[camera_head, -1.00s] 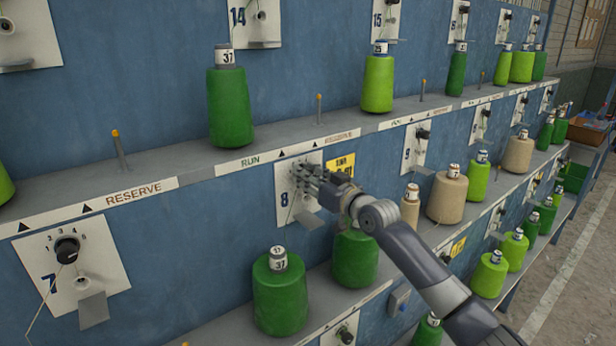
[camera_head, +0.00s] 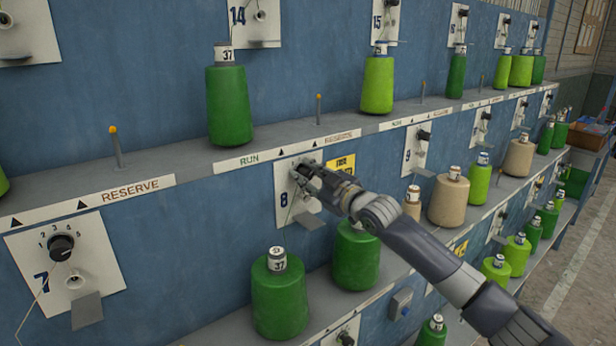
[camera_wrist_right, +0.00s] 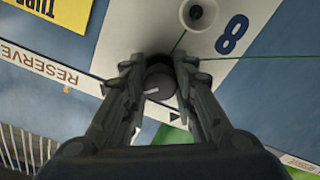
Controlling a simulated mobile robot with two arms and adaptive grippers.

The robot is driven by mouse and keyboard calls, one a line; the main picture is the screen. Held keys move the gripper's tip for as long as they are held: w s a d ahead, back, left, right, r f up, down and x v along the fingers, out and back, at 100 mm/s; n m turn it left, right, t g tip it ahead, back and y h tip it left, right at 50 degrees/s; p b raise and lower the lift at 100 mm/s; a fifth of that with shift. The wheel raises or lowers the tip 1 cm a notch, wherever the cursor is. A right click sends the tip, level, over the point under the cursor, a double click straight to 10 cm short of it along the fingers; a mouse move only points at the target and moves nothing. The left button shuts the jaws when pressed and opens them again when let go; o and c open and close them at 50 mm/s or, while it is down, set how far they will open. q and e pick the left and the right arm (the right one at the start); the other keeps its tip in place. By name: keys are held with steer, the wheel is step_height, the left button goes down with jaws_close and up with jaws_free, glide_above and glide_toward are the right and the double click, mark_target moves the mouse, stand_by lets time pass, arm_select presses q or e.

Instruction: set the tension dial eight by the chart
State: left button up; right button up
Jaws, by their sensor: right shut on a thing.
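The tension dial eight is a dark round knob (camera_wrist_right: 160,84) on the white plate (camera_head: 284,214) marked 8. My right gripper (camera_head: 303,170) is at the upper part of that plate, with its arm coming from the lower right. In the right wrist view my right gripper (camera_wrist_right: 160,80) has its fingers closed on both sides of the knob, and a pale pointer mark shows on the knob. The plate's scale numbers are hidden by the gripper. No chart is clearly readable. My left gripper is not in view.
Dial seven (camera_head: 61,248) sits on its own plate at the lower left. A shelf ledge (camera_head: 190,155) with RUN and RESERVE labels runs above dial eight. Green cones (camera_head: 278,300) stand below it. A yellow sign (camera_head: 342,164) is right beside the plate.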

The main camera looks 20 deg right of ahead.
steer(key=shift+n, duration=0.5)
steer(key=o, duration=1.1)
steer(key=v, duration=1.2)
